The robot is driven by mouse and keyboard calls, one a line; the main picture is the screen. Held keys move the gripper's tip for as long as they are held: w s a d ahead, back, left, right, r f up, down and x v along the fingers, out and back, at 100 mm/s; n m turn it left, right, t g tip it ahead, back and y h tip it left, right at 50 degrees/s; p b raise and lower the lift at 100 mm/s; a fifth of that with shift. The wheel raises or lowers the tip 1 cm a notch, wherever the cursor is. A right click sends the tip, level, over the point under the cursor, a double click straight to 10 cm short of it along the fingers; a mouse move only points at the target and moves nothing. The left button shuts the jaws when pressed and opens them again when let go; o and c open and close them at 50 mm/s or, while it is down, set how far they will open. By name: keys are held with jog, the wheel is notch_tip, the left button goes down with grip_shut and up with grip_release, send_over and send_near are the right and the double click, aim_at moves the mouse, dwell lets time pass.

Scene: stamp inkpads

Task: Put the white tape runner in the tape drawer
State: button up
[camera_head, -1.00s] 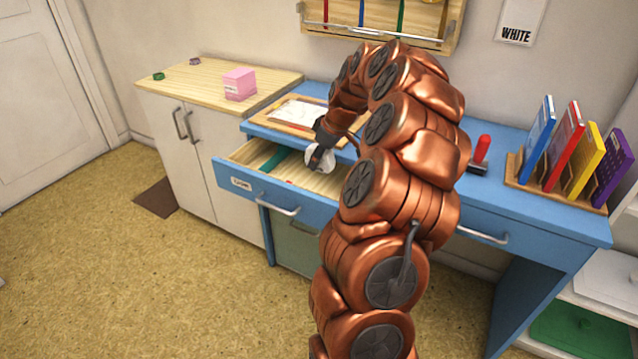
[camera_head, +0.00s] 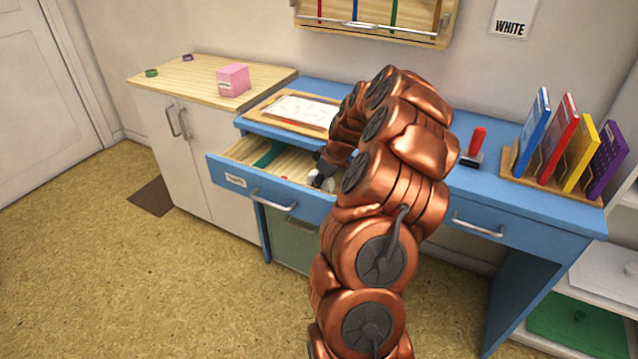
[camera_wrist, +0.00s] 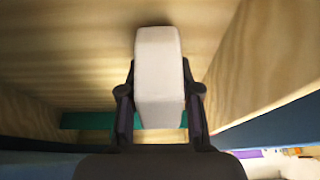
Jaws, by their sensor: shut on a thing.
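The white tape runner (camera_wrist: 158,75) is a pale rounded block between the two dark fingers of my gripper (camera_wrist: 159,95) in the wrist view. My gripper is shut on it. In the head view my gripper (camera_head: 318,175) reaches down into the right part of the open, labelled drawer (camera_head: 236,180), and only a bit of the white runner (camera_head: 327,184) shows past my arm. The drawer has a blue front and a light wooden inside, whose wall (camera_wrist: 260,60) is close on the right in the wrist view. I cannot tell whether the runner touches the drawer floor.
A teal divider (camera_head: 270,153) crosses the drawer. The blue desk holds a paper board (camera_head: 300,112), a red-handled stamp (camera_head: 474,147) and a rack of coloured books (camera_head: 560,150). A pink box (camera_head: 233,80) stands on the cabinet at left. My arm hides the desk's middle.

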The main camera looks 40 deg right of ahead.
jog(key=shift+f, duration=0.15)
jog(key=o, duration=1)
jog(key=v, duration=1.2)
